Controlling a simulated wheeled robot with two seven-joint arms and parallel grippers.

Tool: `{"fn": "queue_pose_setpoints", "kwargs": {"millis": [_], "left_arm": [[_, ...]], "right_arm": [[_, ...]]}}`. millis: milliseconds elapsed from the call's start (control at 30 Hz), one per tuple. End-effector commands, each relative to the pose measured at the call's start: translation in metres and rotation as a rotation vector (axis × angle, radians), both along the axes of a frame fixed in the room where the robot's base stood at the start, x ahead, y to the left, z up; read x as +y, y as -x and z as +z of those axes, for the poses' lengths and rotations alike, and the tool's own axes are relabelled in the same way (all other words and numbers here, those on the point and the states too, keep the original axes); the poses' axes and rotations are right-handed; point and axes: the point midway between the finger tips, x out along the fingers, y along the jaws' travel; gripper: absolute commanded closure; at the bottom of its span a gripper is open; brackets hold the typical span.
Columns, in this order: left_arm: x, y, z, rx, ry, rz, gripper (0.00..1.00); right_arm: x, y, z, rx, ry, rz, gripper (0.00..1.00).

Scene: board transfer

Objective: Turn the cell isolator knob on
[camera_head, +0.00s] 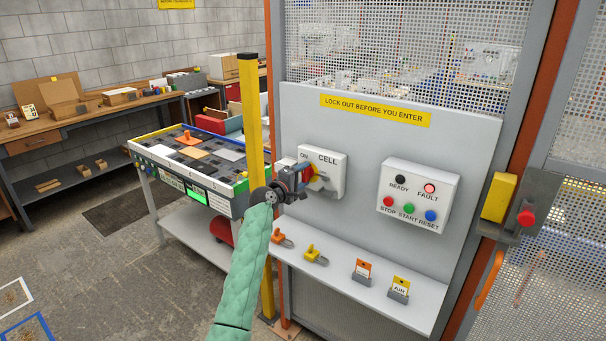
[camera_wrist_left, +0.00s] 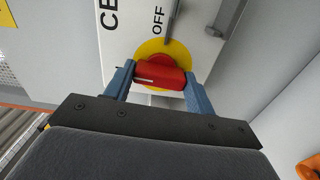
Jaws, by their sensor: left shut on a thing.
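The white cell isolator box (camera_head: 334,167) is on the grey panel, with ON and CELL lettering. Its red knob (camera_wrist_left: 160,73) sits on a yellow disc (camera_wrist_left: 157,47) in the left wrist view. A short white line on the knob's bar points left there, toward the CELL lettering side; OFF is printed above the disc. My left gripper (camera_head: 305,177) is at the box and shut on the red knob, with one blue finger at each end of its bar. In the head view my gripper hides much of the knob. My right gripper is not in view.
A control box (camera_head: 418,198) to the right has READY, FAULT, STOP, START and RESET; its FAULT lamp looks lit. A shelf below (camera_head: 350,287) holds padlocks and tags. A yellow post (camera_head: 252,130) stands close left of my gripper. Mesh fencing (camera_head: 400,50) rises above the panel.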

Motion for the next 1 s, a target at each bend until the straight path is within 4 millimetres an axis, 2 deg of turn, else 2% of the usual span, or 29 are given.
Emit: {"fn": "queue_pose_setpoints", "kwargs": {"millis": [200, 667, 700, 800, 1000], "left_arm": [[0.0013, -0.0004, -0.0001, 0.03, 0.041, 0.002, 0.68], [0.0013, -0.0005, -0.0005, 0.036, 0.05, 0.002, 0.68], [0.0013, -0.0005, -0.0006, 0.036, 0.05, 0.002, 0.42], [0.0011, -0.0003, -0.0005, 0.036, 0.05, 0.002, 0.24], [0.0006, -0.0002, -0.0004, 0.036, 0.049, 0.001, 0.24]], "right_arm": [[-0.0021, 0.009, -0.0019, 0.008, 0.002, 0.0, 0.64], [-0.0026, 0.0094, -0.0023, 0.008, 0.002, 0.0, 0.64], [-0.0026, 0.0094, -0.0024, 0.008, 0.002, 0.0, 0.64], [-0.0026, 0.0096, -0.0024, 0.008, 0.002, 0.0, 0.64], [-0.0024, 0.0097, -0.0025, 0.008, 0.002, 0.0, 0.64]]}}
